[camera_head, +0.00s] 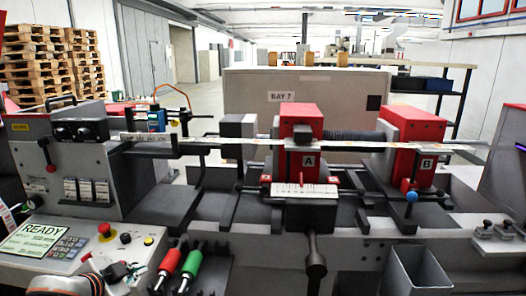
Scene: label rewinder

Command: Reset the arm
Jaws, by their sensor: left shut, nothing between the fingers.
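My left gripper (126,270) is at the lower left, low over the front of the label rewinder's control panel (52,252). It looks dark and small, and it is shut and empty. Part of my left arm shows at the bottom left edge. My right gripper is not in view. The label rewinder fills the middle of the view, with a red unit marked A (303,125) and a red unit marked B (408,150). A pale label web (235,140) runs across it.
Red and green handled tools (169,262) stand in a dark holder right of my left gripper. An open grey bin (418,270) is at the lower right. A red emergency button (104,229) sits on the panel. Pallets (40,60) are stacked behind.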

